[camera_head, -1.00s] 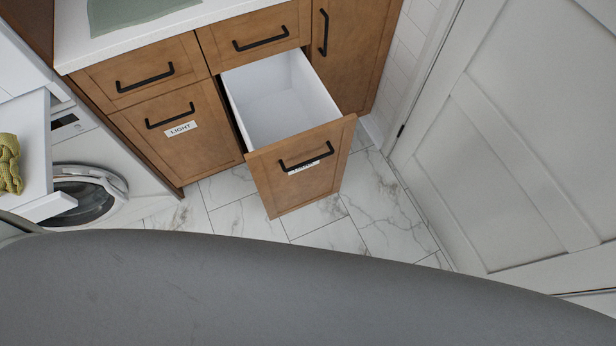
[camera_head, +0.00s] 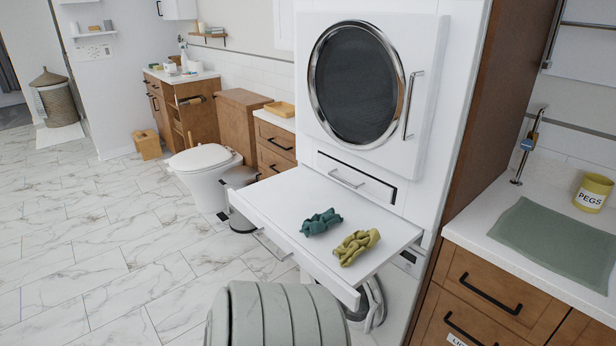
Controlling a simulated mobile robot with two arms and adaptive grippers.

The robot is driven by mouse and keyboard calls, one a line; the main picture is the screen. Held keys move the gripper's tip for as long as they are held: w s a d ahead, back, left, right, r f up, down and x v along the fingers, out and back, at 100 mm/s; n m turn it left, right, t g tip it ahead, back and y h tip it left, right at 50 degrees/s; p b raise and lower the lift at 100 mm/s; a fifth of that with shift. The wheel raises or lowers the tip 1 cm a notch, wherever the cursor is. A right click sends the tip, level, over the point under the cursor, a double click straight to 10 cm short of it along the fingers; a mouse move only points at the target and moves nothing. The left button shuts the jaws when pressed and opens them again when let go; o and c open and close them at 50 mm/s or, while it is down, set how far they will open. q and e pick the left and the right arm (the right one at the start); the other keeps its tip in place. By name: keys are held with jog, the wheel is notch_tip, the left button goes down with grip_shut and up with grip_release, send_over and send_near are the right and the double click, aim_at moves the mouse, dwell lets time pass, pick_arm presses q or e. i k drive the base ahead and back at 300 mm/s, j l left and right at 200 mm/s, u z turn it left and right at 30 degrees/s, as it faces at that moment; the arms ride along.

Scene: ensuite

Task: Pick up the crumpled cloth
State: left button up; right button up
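Two crumpled cloths lie on the white pull-out shelf (camera_head: 290,212) in front of the dryer. One is a dark teal cloth (camera_head: 320,222), on the left. The other is a yellow-green cloth (camera_head: 356,246), nearer the shelf's right front corner. They lie apart with a small gap of bare shelf between them. Neither of my grippers is in view, so their states do not show.
The dryer (camera_head: 355,85) stands behind the shelf, with a washing machine (camera_head: 400,285) below. On the right, a counter (camera_head: 490,225) holds a green mat (camera_head: 560,243) and a yellow PEGS tin (camera_head: 593,192). A toilet (camera_head: 205,165) stands back left. The marble floor at left is clear.

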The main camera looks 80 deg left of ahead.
aim_at(318, 223)
jog(key=u, duration=2.4)
jog(key=i+l+z, duration=0.1)
jog(key=i, duration=0.25)
jog(key=i+l+z, duration=0.1)
jog(key=i, duration=0.3)
